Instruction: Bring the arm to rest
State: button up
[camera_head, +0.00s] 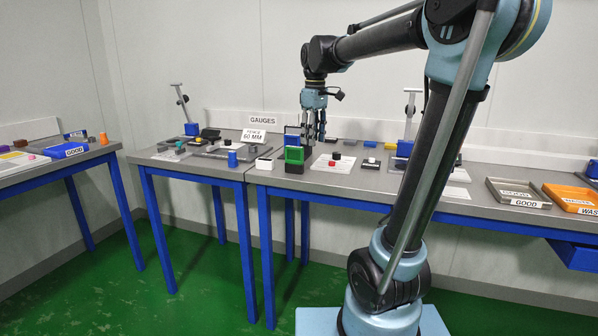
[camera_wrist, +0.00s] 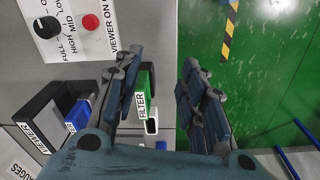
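My gripper (camera_head: 313,130) hangs fingers-down above the middle table, at the end of my raised arm. In the wrist view its two fingers (camera_wrist: 160,72) stand apart with nothing held between them. A green block labelled FILTER (camera_wrist: 146,98) shows beyond the fingers, partly hidden by the left one. In the head view a green frame (camera_head: 294,155) stands near the table's front edge, just left of the gripper. Whether any finger touches something cannot be told.
A dark box labelled VIEWER (camera_wrist: 42,122) and a white panel with a black knob (camera_wrist: 46,27) and red button (camera_wrist: 91,22) lie close by. Trays labelled GOOD (camera_head: 518,194) and WASTE (camera_head: 575,198) are at right. Green floor (camera_wrist: 265,75) lies beyond the table edge.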

jog(key=s+d+f+m, duration=0.5)
jog(key=s+d+f, duration=0.2)
jog(key=s+f, duration=0.5)
jog(key=s+d+f+m+t, duration=0.1)
jog(key=s+d+f+m, duration=0.4)
jog(key=s+f, duration=0.7)
jog(key=shift+s+d+f+m+t, duration=0.3)
jog(key=shift+d+f, duration=0.5)
jog(key=shift+d, duration=0.3)
jog(key=shift+d, duration=0.1)
jog(key=shift+c, duration=0.6)
